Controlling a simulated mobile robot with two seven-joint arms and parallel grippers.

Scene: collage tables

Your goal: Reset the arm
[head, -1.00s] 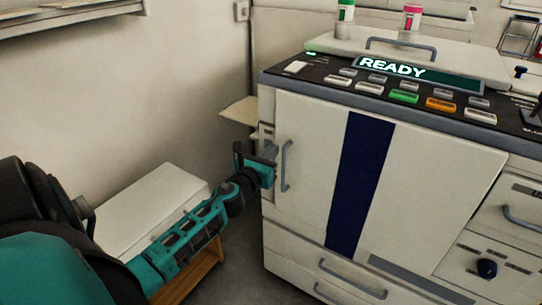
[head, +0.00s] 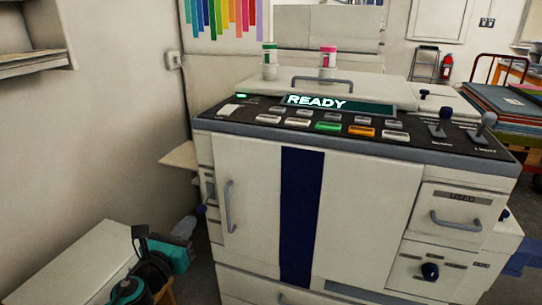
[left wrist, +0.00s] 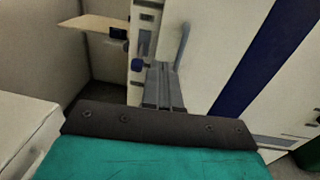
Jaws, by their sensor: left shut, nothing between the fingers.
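My left arm comes in at the lower left of the head view. Its teal and black gripper (head: 186,227) is near the machine's left front corner. In the left wrist view the grey fingers (left wrist: 160,86) are together with nothing between them, pointing toward the machine's left side. Whether they touch the machine cannot be told. My right gripper is not in view.
A large cream machine (head: 365,190) with a READY display (head: 335,103) fills the middle. A white box (head: 75,265) stands at the lower left by the wall. A tan shelf (head: 180,155) juts from the machine's left side. A trolley (head: 520,105) stands at right.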

